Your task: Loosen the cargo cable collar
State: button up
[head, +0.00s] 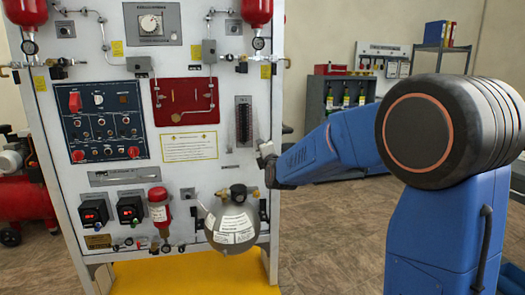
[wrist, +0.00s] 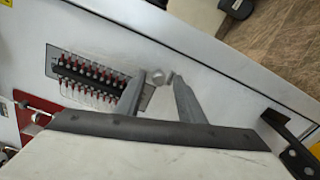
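My gripper (wrist: 159,84) is at the right edge of the white trainer panel (head: 225,95). In the wrist view its two grey fingers are spread apart. A small round silver fitting (wrist: 157,75) on the panel shows between and just past the fingertips; it may be the cargo cable collar, but I cannot tell for sure. No contact with it is clear. In the head view my gripper (head: 266,158) is small, right of and below the vertical terminal strip, and the fitting cannot be made out there.
The terminal strip (head: 243,121) with red and white pins (wrist: 92,77) is close left of the fingers. A grey round tank (head: 231,225) hangs below my gripper. A black handle (wrist: 283,125) lies at right in the wrist view. Floor (head: 330,235) right of the panel is open.

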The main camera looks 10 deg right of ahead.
jog(key=shift+s, duration=0.15)
jog(key=s, duration=1.7)
jog(key=shift+s, duration=0.15)
